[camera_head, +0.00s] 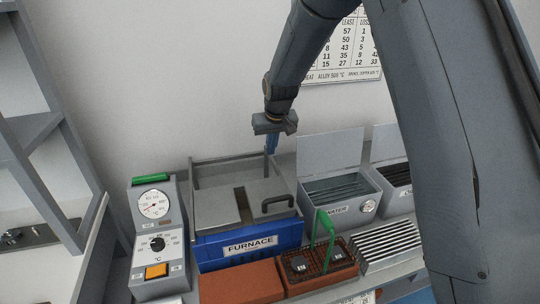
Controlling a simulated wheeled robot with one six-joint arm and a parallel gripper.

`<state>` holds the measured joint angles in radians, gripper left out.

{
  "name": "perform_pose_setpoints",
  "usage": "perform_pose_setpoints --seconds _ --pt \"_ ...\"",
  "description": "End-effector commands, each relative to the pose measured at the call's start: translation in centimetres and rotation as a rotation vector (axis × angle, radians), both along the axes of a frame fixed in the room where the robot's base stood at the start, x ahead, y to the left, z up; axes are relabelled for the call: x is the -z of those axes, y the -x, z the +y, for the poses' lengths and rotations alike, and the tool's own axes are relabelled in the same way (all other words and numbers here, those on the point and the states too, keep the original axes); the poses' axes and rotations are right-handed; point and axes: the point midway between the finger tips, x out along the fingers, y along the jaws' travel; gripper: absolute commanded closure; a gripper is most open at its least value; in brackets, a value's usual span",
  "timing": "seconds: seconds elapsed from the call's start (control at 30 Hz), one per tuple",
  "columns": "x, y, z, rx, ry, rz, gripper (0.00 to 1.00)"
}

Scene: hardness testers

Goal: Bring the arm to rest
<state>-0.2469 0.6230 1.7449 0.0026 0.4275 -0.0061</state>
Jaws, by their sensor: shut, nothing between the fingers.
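My gripper (271,145) hangs from my arm above the back right part of the furnace, fingers pointing down. It is shut with nothing in it. The arm reaches in from the right side and bends down at the top middle of the view. The blue furnace (211,249) stands below, with a grey lid (219,207) on top and a black handle (278,202) at the lid's right. I cannot tell whether the fingertips touch anything.
A control box (157,222) with a dial stands left of the furnace. A water tank (345,208) with raised lid stands right. In front are a brick-red block (240,284), a basket with a green handle (326,232) holding two dark blocks, and a finned rack (388,243).

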Motion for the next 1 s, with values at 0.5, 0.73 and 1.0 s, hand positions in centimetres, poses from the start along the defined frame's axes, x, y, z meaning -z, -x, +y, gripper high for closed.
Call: perform_pose_setpoints --seconds 0.5,0.73,1.0 --pt "-2.9 16.0 -11.0 0.134 0.022 0.122 1.00" --pt "-2.7 27.8 -15.5 0.215 0.029 0.205 1.00" --pt "-2.2 33.1 -16.8 0.248 0.030 0.243 1.00"
